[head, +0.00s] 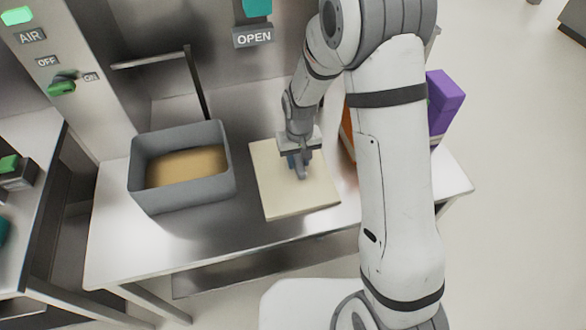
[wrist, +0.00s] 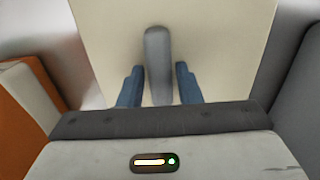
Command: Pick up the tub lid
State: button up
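The tub lid (head: 289,201) is a flat cream square lying on the metal table, right of the grey tub. It also fills the middle of the wrist view (wrist: 215,40). A grey bar handle (wrist: 158,60) stands on the lid. My gripper (head: 300,165) is over the lid at the handle. In the wrist view, the two blue fingers of my gripper (wrist: 158,85) are apart, one on each side of the handle, with gaps between them and it. The grey tub (head: 183,201) stands open with tan contents inside.
The metal table (head: 115,235) has bare room at its front left. An orange box (head: 347,130) and a purple box (head: 445,100) stand right of the lid, partly behind my arm. A panel with an OPEN sign (head: 254,38) rises behind.

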grip_shut()
jog(key=shift+r, duration=0.1)
